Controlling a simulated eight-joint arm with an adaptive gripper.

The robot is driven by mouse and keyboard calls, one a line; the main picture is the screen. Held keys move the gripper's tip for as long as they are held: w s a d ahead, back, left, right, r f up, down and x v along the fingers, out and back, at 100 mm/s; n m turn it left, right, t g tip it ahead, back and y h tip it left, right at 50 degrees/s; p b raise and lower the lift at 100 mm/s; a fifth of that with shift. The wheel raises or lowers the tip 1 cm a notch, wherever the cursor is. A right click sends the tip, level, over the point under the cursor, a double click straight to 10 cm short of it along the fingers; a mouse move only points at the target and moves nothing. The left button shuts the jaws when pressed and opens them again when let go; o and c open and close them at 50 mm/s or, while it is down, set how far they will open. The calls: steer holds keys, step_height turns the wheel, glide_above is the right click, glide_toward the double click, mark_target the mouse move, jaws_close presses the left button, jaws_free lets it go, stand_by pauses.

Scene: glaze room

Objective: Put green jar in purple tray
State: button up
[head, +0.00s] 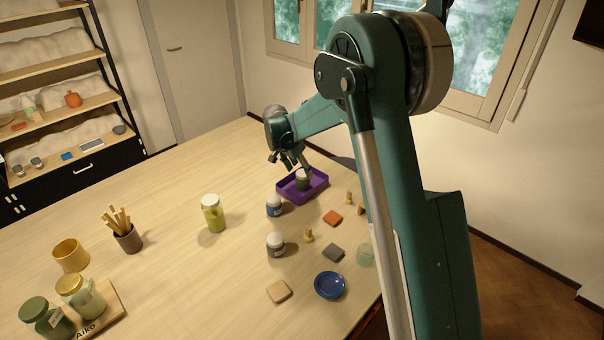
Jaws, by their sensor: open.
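The purple tray (313,193) sits near the far right part of the table. A small dark green jar (303,184) with a pale band near its top stands in it, apparently upright. My gripper (290,162) is open, with its fingers spread just above and behind the tray, close to the jar's top. One finger overlaps the jar's top in the picture; I cannot tell whether it touches. The jar's base is partly hidden by the tray's near wall.
Small blocks and a blue dish (330,285) lie at the right. Jars on a board (112,302) stand front left.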

steer(key=v, duration=0.8)
steer(key=shift+d+r, duration=0.1)
steer(key=shift+r, duration=0.05)
stand_by(0.6)
steer(key=s+d+r+n+y, duration=0.1)
steer(key=s+d+r+n, duration=0.1)
steer(key=s+d+r, duration=0.5)
steer(key=s+d+r+n+t, duration=0.1)
steer(key=s+d+r, duration=0.25)
steer(key=s, duration=0.55)
steer(key=s+d+r+n+y, duration=0.1)
steer(key=s+d+r+n, duration=0.1)
steer(key=s+d+r, duration=0.55)
steer(key=s+d+f+n+t, duration=0.1)
steer(key=s+d+f+n, duration=0.1)
steer(key=s, duration=1.1)
steer(key=s+d+f+n+t+y, duration=0.1)
steer(key=s+f, duration=0.3)
steer(key=s, duration=1)
steer(key=shift+s+d+n+t, duration=0.2)
steer(key=shift+d+n+t, duration=0.3)
steer(key=shift+d, duration=0.25)
